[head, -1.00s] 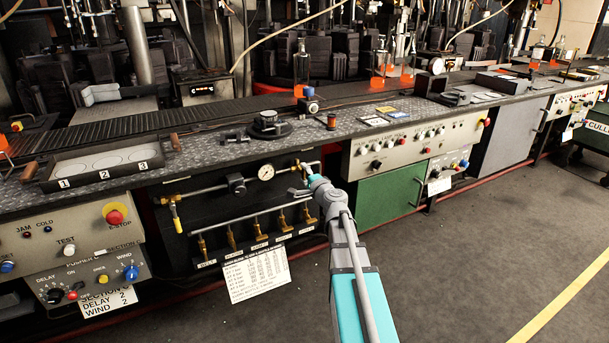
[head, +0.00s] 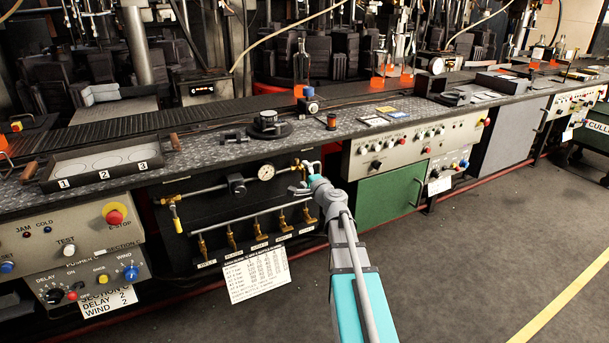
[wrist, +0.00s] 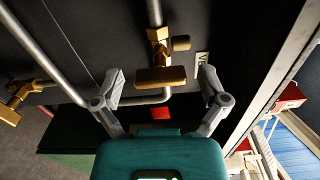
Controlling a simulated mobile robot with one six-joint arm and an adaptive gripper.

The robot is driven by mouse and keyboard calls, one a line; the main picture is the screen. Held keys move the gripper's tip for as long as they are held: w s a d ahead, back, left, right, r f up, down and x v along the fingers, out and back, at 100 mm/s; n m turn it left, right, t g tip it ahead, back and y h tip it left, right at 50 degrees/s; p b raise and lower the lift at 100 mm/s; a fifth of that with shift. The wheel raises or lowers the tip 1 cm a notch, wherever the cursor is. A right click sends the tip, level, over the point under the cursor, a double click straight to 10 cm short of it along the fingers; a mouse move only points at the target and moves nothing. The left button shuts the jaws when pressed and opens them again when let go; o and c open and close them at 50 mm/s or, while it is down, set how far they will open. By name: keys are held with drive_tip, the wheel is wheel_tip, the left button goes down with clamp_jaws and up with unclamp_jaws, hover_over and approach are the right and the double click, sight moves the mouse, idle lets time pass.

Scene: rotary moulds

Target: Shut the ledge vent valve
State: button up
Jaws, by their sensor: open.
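A brass valve (wrist: 158,50) sits on a grey pipe in the wrist view, beside a partly visible label (wrist: 202,66) reading "VE". Its flat brass handle (wrist: 160,76) lies crosswise to the pipe in this picture. My gripper (wrist: 162,82) is open, with one finger on each side of the handle and visible gaps between. I cannot tell how deep the fingers reach. In the head view my gripper (head: 306,181) is at the right end of the pipe panel under the ledge, hiding most of this valve.
Several brass valves (head: 257,229) hang in a row below, above a paper chart (head: 257,274). A gauge (head: 266,172) is on the upper pipe. A green door (head: 392,190) stands right of my arm. The metal ledge (head: 215,150) overhangs the panel.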

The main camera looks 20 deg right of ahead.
drive_tip(key=shift+s, duration=0.15)
drive_tip(key=s, duration=1.1)
drive_tip(key=shift+s+d, duration=0.2)
drive_tip(key=shift+s, duration=0.2)
idle(0.4)
drive_tip(key=s+a+f+n+g+y, duration=0.1)
drive_tip(key=a+f+n+g+y, duration=0.35)
drive_tip(key=a, duration=0.45)
drive_tip(key=s+a+f+n+g+y, duration=0.1)
drive_tip(key=a+f+n+g, duration=0.35)
drive_tip(key=a+n, duration=0.35)
drive_tip(key=s+a+f+n+g+h, duration=0.65)
drive_tip(key=s+f+g, duration=0.3)
drive_tip(key=s, duration=0.25)
wheel_tip(320, 180, up, 32)
drive_tip(key=p, duration=3.1)
drive_tip(key=shift+f+p, duration=0.25)
drive_tip(key=shift+p, duration=0.05)
drive_tip(key=shift+t, duration=0.25)
